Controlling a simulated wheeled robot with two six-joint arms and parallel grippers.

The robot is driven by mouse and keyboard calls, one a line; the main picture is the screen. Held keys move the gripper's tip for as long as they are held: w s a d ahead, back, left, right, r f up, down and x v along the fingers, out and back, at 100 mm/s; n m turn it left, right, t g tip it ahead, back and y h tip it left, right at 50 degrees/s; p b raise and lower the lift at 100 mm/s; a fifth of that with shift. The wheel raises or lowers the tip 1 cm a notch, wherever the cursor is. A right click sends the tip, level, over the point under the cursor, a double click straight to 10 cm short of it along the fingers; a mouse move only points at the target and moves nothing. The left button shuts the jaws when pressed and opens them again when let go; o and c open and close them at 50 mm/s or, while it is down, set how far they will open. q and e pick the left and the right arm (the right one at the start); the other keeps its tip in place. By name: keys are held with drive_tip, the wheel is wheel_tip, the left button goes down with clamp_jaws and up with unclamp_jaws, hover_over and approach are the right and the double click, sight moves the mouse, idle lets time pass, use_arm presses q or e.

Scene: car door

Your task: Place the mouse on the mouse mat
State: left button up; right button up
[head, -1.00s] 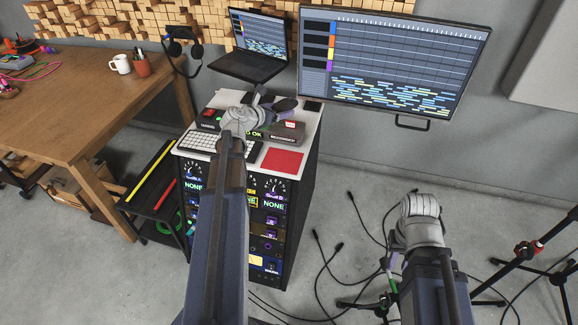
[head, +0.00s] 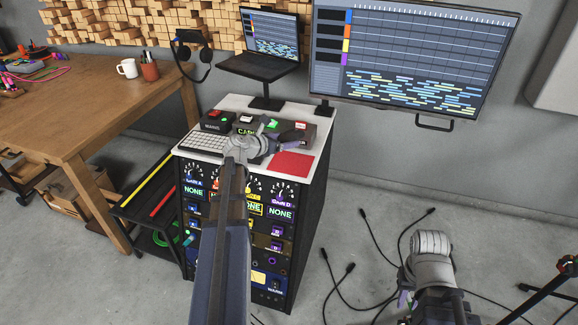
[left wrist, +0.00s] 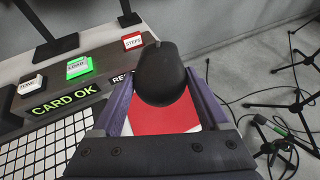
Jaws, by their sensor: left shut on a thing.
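The black mouse (left wrist: 163,74) is between the purple fingers of my left gripper (left wrist: 163,92) in the left wrist view. The gripper is shut on it. The red mouse mat (head: 291,165) lies flat at the rack's front right; in the left wrist view the mat (left wrist: 160,121) shows below and behind the mouse. I cannot tell the gap between mouse and mat. My right arm hangs over the floor at the right; its gripper's fingers are mostly hidden.
The rack's white top (head: 262,176) also holds a keyboard (head: 203,143) left of the mat and a console with buttons (left wrist: 73,88) behind it. A laptop (head: 262,50) and a large monitor (head: 410,65) stand behind. Cables (head: 345,285) lie on the floor.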

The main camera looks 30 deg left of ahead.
use_arm(q)
drive_tip(key=b, duration=0.6)
hover_over(285, 168)
wheel_tip(285, 168, down, 6)
drive_tip(key=shift+f, duration=0.1)
wheel_tip(285, 168, down, 4)
drive_tip(key=b, duration=0.3)
drive_tip(key=shift+r, duration=0.2)
drive_tip(key=shift+f+b, duration=0.1)
drive_tip(key=shift+b, duration=0.2)
drive_tip(key=o, duration=1.3)
